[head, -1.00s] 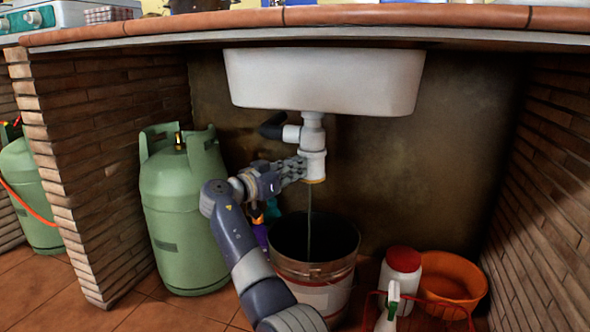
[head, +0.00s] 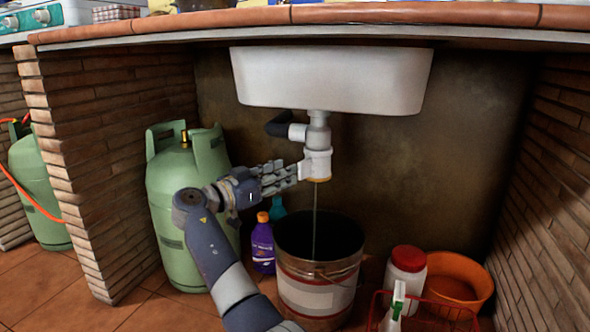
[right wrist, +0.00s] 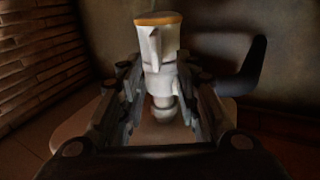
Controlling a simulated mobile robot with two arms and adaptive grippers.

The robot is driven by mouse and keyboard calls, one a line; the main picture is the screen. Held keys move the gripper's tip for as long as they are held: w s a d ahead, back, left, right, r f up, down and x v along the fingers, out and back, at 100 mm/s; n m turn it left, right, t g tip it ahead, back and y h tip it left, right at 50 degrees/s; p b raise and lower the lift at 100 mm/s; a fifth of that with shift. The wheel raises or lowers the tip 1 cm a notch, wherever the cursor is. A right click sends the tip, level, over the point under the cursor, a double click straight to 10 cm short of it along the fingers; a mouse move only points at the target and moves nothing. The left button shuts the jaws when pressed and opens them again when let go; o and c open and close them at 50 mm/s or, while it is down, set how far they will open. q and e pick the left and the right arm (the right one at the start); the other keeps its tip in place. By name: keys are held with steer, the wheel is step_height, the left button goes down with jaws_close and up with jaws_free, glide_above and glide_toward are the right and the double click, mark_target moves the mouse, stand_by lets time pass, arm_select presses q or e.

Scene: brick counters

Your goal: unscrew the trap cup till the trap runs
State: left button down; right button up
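The white trap (head: 317,162) hangs under the sink on a short pipe, with an orange-brown ring at its lower end. A thin stream of water (head: 315,215) runs from it into the bucket (head: 318,297) below. My right gripper (head: 292,173) is just left of the trap, its fingers apart. In the right wrist view, where the picture is upside down, the open fingers (right wrist: 160,100) stand either side of the trap (right wrist: 160,50), which lies ahead of them, and nothing appears clamped. My left gripper is out of view.
A green gas cylinder (head: 180,225) stands left of my right arm. A purple bottle (head: 262,245) is beside the bucket. A red-and-white jar (head: 406,270), an orange basin (head: 470,278) and a red wire basket (head: 440,325) are at right. Brick walls close both sides.

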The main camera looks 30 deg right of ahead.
steer(key=shift+v, duration=2.25)
